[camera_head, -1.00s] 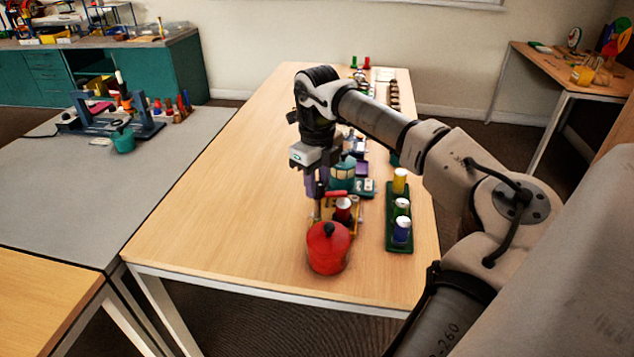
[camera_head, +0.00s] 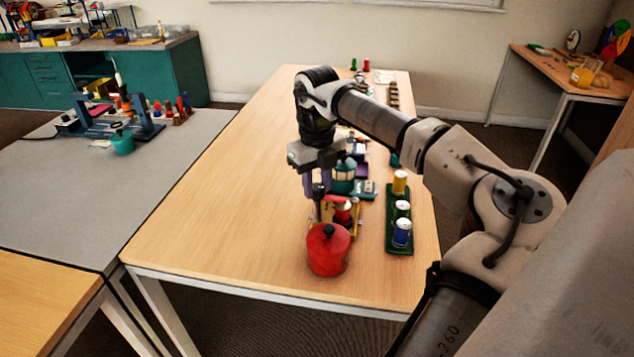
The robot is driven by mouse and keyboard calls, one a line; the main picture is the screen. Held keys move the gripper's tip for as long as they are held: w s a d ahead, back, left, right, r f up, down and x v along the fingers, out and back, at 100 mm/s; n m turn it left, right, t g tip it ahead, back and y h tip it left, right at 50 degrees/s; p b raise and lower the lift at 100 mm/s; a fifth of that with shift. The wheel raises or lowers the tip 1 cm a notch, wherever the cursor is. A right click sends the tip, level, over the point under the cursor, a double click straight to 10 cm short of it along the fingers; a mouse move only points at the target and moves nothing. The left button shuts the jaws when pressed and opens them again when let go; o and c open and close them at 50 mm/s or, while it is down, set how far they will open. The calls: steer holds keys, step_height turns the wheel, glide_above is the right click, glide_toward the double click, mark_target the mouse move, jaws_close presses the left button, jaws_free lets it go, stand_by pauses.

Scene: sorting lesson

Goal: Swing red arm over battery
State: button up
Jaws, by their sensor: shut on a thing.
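The red arm (camera_head: 336,198) is a short red bar on a small tan board (camera_head: 356,222) on the wooden table. My gripper (camera_head: 317,190) points down at the left end of the red arm, shut on its dark upright knob. A red cylinder with a pale top (camera_head: 342,214), which looks like the battery, stands on the board just below and right of the red arm. The bar's right end looks close to or above the cylinder; I cannot tell whether they touch. The board's left side is partly hidden behind the red pot.
A red lidded pot (camera_head: 328,252) stands in front of the board. A green tray (camera_head: 400,243) with yellow, green and blue-white cylinders lies to the right. The table's left side (camera_head: 220,205) is clear.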

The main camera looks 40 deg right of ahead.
mark_target(317, 186)
steer(key=o, duration=1)
steer(key=shift+c, duration=0.2)
steer(key=shift+r, duration=0.15)
step_height(317, 186, up, 14)
steer(key=p, duration=1)
steer(key=shift+f, duration=0.2)
